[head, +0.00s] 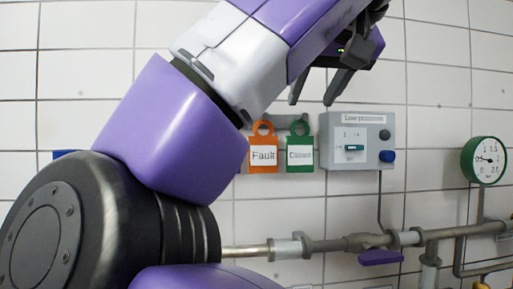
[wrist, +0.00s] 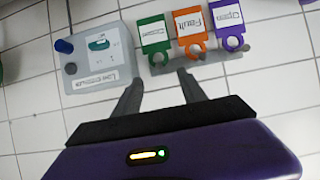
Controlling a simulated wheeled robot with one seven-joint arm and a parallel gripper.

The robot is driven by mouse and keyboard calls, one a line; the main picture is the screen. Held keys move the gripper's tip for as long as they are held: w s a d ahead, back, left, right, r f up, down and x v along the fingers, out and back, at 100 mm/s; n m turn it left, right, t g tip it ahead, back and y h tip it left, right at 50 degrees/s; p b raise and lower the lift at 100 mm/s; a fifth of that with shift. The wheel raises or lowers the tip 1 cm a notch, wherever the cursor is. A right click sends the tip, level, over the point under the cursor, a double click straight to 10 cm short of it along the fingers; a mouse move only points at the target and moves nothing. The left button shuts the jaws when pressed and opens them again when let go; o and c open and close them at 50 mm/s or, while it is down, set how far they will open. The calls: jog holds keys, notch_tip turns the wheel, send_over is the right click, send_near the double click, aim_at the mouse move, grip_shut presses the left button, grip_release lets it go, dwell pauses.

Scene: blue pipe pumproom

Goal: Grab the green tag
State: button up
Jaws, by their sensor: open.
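The green tag (head: 300,148) hangs on the tiled wall in the head view, between an orange tag and a grey switch box. It has a white label and a ring at its top. In the wrist view the green tag (wrist: 155,46) hangs leftmost of three tags, just beyond the fingertips. My gripper (head: 318,96) is open and empty, above the tags in the head view. In the wrist view my gripper (wrist: 160,80) has its two fingers apart, pointing toward the tag rail, with the green tag ahead of the gap.
The orange "Fault" tag (head: 263,150) hangs beside the green one. A purple "Open" tag (wrist: 230,28) shows in the wrist view. The grey switch box (head: 358,145) is close to the green tag. Below run pipes (head: 330,244) and a gauge (head: 484,161) is at right.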

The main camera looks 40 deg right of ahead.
aim_at(300, 116)
jog(key=p+x, duration=0.1)
jog(key=x, duration=0.1)
jog(key=r+p+x, duration=0.1)
jog(key=x, duration=0.2)
jog(key=shift+w+d, duration=0.15)
jog(key=shift+w, duration=0.15)
jog(key=shift+w+d+f, duration=0.3)
jog(key=shift+w+f, duration=0.05)
jog(key=shift+f, duration=0.05)
grip_shut()
